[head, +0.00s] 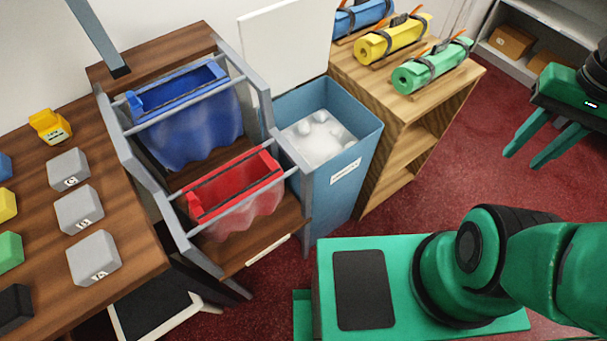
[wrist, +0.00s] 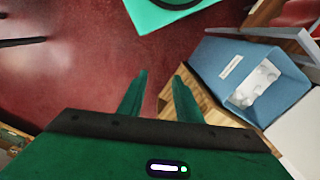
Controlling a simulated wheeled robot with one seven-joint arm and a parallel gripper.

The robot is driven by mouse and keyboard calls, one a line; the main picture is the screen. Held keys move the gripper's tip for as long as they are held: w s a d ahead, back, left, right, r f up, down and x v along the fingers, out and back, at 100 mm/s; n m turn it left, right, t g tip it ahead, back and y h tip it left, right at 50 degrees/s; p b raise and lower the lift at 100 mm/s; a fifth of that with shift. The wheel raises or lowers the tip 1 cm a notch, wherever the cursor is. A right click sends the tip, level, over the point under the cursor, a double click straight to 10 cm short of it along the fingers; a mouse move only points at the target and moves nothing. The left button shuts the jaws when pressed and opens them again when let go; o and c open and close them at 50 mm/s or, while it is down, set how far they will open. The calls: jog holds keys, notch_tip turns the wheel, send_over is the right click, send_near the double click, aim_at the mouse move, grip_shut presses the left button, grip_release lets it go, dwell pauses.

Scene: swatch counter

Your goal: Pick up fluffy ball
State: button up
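White fluffy balls (head: 318,131) lie in the blue bin (head: 336,196), resting on a pale white fill. Several of them show as round lumps. In the wrist view the white fluffy balls (wrist: 262,84) show inside the open top of the blue bin (wrist: 226,72), right of my gripper. My gripper (head: 529,160) is at the upper right of the head view, well apart from the bin, with its two green fingers spread. In the wrist view my gripper (wrist: 161,85) is open with nothing between its fingers.
A wooden shelf (head: 408,115) bearing green, yellow and blue rolls stands right of the bin. Left of the bin is a grey rack with blue (head: 190,112) and red (head: 237,190) bags. A brown counter (head: 130,238) holds grey blocks. Red carpet (head: 440,180) is open between shelf and my base.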

jog(key=shift+o, duration=1.6)
jog(key=shift+s+a+r, duration=0.1)
jog(key=shift+s+r, duration=0.1)
jog(key=shift+s, duration=0.1)
jog(key=w+a+f+n, duration=0.2)
jog(key=w+a+n, duration=0.1)
jog(key=w+n, duration=0.25)
jog(key=w+a+f+n, duration=0.2)
jog(key=w+a+n, duration=0.15)
jog(key=w, duration=0.25)
jog(key=n, duration=2.2)
send_over(314, 168)
notch_tip(314, 168, down, 20)
jog(key=shift+f, duration=5.3)
